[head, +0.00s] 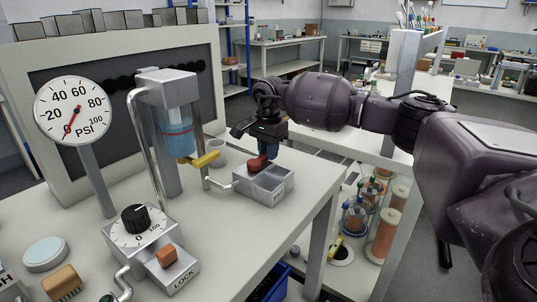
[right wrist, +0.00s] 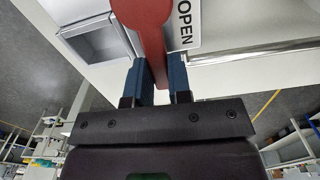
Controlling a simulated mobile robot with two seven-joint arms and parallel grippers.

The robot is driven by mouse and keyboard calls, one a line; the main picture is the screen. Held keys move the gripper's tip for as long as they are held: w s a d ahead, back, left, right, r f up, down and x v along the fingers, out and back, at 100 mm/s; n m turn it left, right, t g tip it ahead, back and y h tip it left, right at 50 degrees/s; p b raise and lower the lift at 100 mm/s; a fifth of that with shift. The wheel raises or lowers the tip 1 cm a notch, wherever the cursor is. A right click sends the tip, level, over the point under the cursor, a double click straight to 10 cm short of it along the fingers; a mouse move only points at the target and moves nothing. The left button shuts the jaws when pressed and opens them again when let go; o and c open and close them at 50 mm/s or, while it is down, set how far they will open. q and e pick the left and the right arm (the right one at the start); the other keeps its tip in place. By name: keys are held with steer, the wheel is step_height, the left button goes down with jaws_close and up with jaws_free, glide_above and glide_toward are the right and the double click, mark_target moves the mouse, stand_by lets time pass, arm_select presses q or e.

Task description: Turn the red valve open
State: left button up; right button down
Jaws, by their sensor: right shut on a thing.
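The red valve (head: 257,163) sits on top of a grey metal box (head: 262,192) at the front right part of the bench. In the right wrist view its red handle (right wrist: 145,20) runs down between the two blue fingers, beside a white label reading OPEN (right wrist: 186,24). My right gripper (head: 271,152) reaches down onto the valve from above and is shut on its handle. The fingers partly cover the valve in the head view. My left gripper is not in view.
Left of the box are a clear vessel with blue liquid (head: 178,138), a yellow lever (head: 199,159) and a light cup (head: 217,152). A PSI gauge (head: 72,110), a black dial (head: 136,217) and an orange LOCK block (head: 166,255) stand further left. The bench edge lies right of the box.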

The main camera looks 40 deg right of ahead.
steer(key=shift+w+n, duration=0.15)
steer(key=shift+n, duration=0.15)
steer(key=shift+r, duration=0.1)
steer(key=c, duration=1.1)
jaws_free()
steer(key=shift+o, duration=0.3)
step_height(320, 180, up, 11)
steer(key=p, duration=0.1)
